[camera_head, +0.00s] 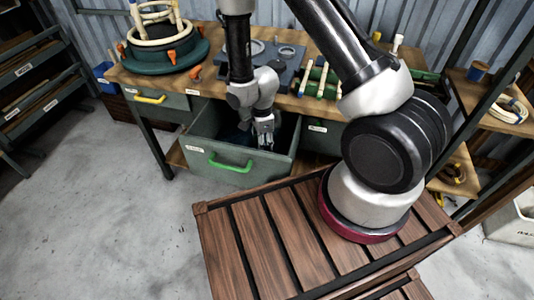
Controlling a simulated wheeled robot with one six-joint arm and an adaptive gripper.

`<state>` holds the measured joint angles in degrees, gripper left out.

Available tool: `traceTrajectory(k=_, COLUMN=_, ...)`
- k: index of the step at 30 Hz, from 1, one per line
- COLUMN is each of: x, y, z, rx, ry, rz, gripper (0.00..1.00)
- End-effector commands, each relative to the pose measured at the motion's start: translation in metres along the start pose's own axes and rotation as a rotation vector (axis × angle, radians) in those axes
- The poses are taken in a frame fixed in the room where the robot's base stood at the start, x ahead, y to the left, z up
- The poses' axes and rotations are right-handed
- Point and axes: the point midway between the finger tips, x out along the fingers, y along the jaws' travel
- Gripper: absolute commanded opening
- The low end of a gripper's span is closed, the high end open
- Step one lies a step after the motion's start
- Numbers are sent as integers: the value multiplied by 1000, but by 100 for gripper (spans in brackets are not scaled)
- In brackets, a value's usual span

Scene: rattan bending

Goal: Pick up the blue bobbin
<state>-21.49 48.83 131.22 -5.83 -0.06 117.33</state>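My gripper (266,141) points down into the open green drawer (236,172) under the workbench. Its fingers are small and dark here, and whether they are apart or closed is not clear. A dark blue patch (237,136) shows inside the drawer to the left of my gripper; its shape is too dim to make out. A small blue cylinder with a tan top (478,70), bobbin-like, stands on the right shelf, far from my gripper. Which of these is the blue bobbin I cannot tell. The arm and drawer walls hide part of the drawer's inside.
The workbench (129,77) carries a round green jig (166,55) with a rattan frame, a grey plate and several pale sticks. A blue bin (104,77) sits at its left. A slatted brown surface (262,245) fills the foreground. Open floor lies to the left.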

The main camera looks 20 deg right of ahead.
Motion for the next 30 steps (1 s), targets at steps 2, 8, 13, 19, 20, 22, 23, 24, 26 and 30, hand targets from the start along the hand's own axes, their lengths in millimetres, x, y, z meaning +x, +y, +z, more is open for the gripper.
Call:
traceTrajectory(k=2, x=0, y=0, z=0, rx=0, ry=0, rz=0, gripper=39)
traceTrajectory(k=8, x=0, y=0, z=0, rx=0, ry=0, rz=0, gripper=4)
traceTrajectory(k=13, x=0, y=0, z=0, rx=-1, ry=0, rz=0, gripper=0)
traceTrajectory(k=19, x=-1, y=0, z=0, rx=-1, ry=0, rz=0, gripper=0)
traceTrajectory(k=20, x=-1, y=0, z=0, rx=-1, ry=0, rz=0, gripper=0)
traceTrajectory(k=22, x=-4, y=0, z=0, rx=-1, ry=0, rz=-1, gripper=0)
traceTrajectory(k=23, x=-6, y=0, z=0, rx=-1, ry=1, rz=-1, gripper=0)
traceTrajectory(k=24, x=-9, y=-1, z=0, rx=0, ry=0, rz=-3, gripper=0)
traceTrajectory(k=26, x=-17, y=-1, z=0, rx=1, ry=0, rz=-4, gripper=0)
traceTrajectory(k=30, x=-44, y=-1, z=0, rx=-2, ry=-2, rz=-5, gripper=0)
